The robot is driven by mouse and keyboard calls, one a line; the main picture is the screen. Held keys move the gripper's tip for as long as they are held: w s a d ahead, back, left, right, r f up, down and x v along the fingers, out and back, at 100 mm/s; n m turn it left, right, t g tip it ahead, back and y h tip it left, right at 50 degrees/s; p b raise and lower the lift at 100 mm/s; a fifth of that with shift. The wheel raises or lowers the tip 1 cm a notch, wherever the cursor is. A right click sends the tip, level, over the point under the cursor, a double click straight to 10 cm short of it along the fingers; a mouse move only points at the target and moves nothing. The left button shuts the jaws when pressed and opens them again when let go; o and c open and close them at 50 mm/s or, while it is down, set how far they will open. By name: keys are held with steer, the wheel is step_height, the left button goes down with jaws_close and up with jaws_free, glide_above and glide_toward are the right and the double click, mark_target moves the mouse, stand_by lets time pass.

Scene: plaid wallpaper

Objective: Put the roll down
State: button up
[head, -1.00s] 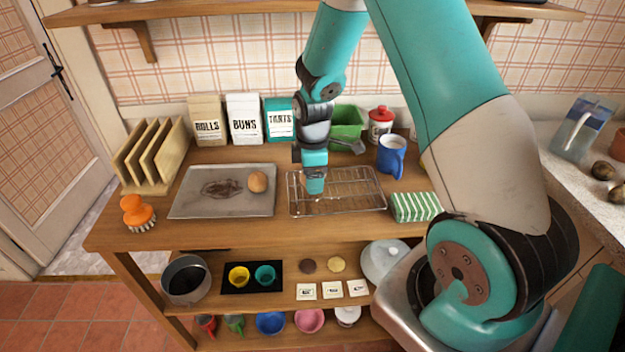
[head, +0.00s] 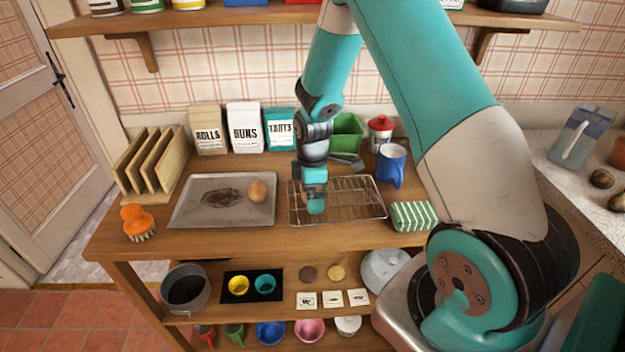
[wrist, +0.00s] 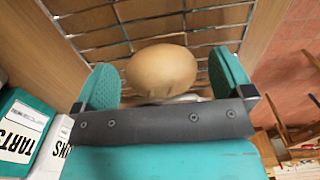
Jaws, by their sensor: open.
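A round brown roll (wrist: 161,72) lies between my fingers over the wire cooling rack (wrist: 205,35) in the wrist view. The fingers stand apart on both sides of it, with a gap showing at the right. My gripper (head: 315,206) is open, low over the left part of the rack (head: 350,199) in the head view, where it hides this roll. Another roll (head: 258,190) sits on the right side of the grey baking tray (head: 190,216), left of the rack.
Bags labelled ROLLS (head: 209,133), BUNS (head: 244,130) and TARTS (head: 280,132) stand behind. A wooden slotted stand (head: 150,170) and an orange brush (head: 136,220) are left.

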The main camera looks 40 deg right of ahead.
step_height(320, 180, up, 12)
steer(key=b, duration=0.2)
steer(key=s+a+r+m+y, duration=0.1)
steer(key=s+a+r, duration=0.35)
steer(key=a, duration=0.25)
steer(key=s+a+r+m+y, duration=0.1)
steer(key=s+a+r, duration=0.2)
steer(key=s+a, duration=0.3)
steer(key=s+a+r+m+y, duration=0.2)
steer(key=s+a+r, duration=0.1)
steer(key=s+a, duration=0.6)
steer(key=s, duration=0.3)
steer(key=shift+a+r+m, duration=0.15)
steer(key=shift+r+m, duration=0.05)
steer(key=shift+m, duration=0.2)
